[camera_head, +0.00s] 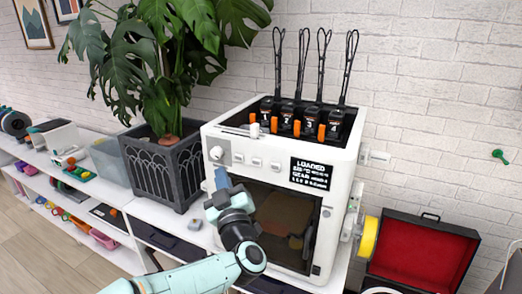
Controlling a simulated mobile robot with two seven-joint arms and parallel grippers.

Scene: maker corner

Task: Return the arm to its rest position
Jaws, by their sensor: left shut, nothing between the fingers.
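My left arm (195,275) comes up from the bottom edge in pale teal. Its dark wrist ends in the left gripper (221,180), which is shut and empty. The gripper points up in front of the left front edge of the white machine (336,208), below its round knob. It overlaps the machine in the picture, and I cannot tell whether they touch. My right gripper is not in view.
The machine carries several numbered black units (310,122) on top and a yellow spool (368,237) at its right side. A dark planter (165,172) with a large plant stands left. An open red-lined case (420,252) stands right. Shelves (75,195) run along the left.

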